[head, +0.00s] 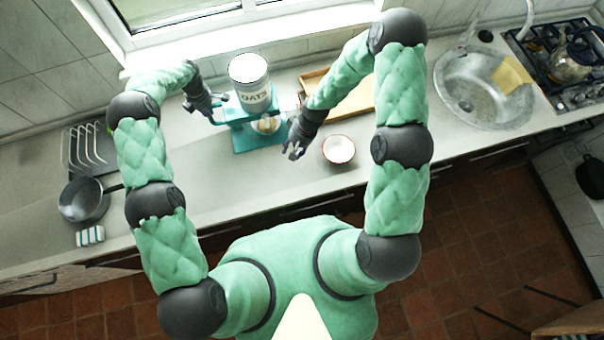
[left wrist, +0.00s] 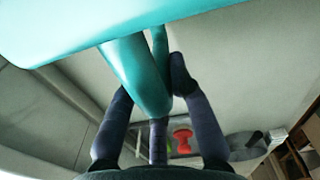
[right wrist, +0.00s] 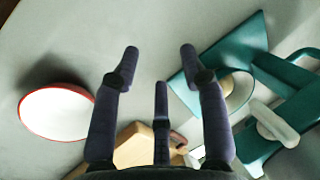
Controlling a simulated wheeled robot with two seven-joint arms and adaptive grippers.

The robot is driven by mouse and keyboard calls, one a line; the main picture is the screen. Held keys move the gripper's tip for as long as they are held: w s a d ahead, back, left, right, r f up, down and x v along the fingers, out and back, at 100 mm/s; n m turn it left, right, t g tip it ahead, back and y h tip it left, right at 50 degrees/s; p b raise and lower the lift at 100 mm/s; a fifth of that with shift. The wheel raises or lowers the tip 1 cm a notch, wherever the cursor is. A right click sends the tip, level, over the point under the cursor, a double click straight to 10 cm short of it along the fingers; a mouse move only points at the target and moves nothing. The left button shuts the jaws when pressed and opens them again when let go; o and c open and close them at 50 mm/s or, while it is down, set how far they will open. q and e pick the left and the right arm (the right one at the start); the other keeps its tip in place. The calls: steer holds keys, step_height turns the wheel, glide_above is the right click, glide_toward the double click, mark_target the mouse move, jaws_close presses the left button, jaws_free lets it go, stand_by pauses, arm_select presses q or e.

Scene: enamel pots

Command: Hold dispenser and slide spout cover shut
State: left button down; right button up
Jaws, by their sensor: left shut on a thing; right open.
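The dispenser (head: 237,110) is a teal stand with a white canister marked OATS (head: 250,84) on top, upright on the counter. My left gripper (head: 216,104) is at its left side; in the left wrist view its fingers are around a teal bar (left wrist: 143,75) of the dispenser and shut on it. My right gripper (head: 293,150) is open and empty, to the right of the stand and apart from it. In the right wrist view a pale rounded bar (right wrist: 274,123), perhaps the spout cover, shows on the teal frame, right of my open fingers (right wrist: 159,58). A cream round thing (right wrist: 238,92) lies at the base.
A red-rimmed white bowl (head: 338,149) stands right of my right gripper. A wooden tray (head: 361,96) lies behind my right forearm. A pan (head: 83,201) and a dish rack (head: 88,150) are at the left. The sink (head: 480,92) and hob are at the right.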

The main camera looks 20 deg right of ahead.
steer(key=s+a+f+m, duration=0.1)
steer(key=s, duration=1.3)
steer(key=shift+f, duration=0.35)
steer(key=shift+w, duration=0.1)
step_height(320, 180, up, 16)
steer(key=f+n+h, duration=0.1)
steer(key=n+h, duration=0.1)
steer(key=h, duration=0.2)
glide_above(282, 105)
steer(key=s+d, duration=0.2)
steer(key=d, duration=0.4)
steer(key=f, duration=1.1)
steer(key=shift+w+f, duration=0.1)
steer(key=shift+w, duration=0.2)
steer(key=shift+c, duration=0.3)
